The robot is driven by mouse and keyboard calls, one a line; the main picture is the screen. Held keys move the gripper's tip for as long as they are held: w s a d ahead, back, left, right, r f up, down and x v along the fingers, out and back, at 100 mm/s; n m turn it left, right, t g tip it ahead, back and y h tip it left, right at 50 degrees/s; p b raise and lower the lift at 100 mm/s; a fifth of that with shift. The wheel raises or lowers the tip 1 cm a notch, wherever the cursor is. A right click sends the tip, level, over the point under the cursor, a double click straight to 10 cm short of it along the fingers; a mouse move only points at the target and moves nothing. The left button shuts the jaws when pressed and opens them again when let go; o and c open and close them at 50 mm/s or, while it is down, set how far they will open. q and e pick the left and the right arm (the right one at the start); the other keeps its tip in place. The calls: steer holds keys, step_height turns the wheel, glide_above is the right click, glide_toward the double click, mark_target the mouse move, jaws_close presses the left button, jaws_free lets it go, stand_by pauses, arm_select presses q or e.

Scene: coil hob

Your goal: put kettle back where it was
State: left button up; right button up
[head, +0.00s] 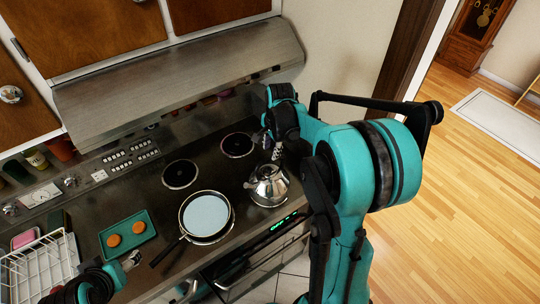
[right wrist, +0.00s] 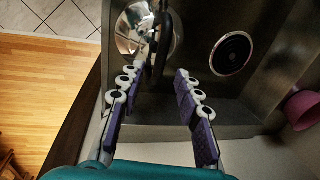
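A shiny metal kettle (head: 268,188) stands upright at the front right of the hob, apparently on the front right burner, which it hides. In the right wrist view the kettle (right wrist: 132,32) is at the top, with its dark handle (right wrist: 160,45) near the gap between the fingertips. My right gripper (head: 276,150) is just above and behind the kettle. Its purple-padded fingers (right wrist: 156,75) are spread apart with nothing clamped between them. My left gripper (head: 132,260) is at the lower left near the counter's front edge; its fingers are too small to read.
A pan (head: 207,216) with a pale inside sits front left on the hob. The rear left burner (head: 181,174) and rear right burner (head: 237,146) are bare. A teal tray (head: 127,241) with two orange round items and a white rack (head: 40,265) stand left. A hood (head: 180,75) overhangs the back.

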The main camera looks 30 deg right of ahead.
steer(key=s+a+r+n+t, duration=0.1)
steer(key=s+a+r+n, duration=0.4)
steer(key=r, duration=0.3)
steer(key=s+a+f+n+t, duration=0.1)
steer(key=s+a+n+t, duration=0.3)
steer(key=s+a+n, duration=0.6)
steer(key=s+n, duration=0.2)
steer(key=shift+s+a+f, duration=0.25)
steer(key=shift+s, duration=0.05)
step_height(320, 180, down, 21)
steer(key=b, duration=2.1)
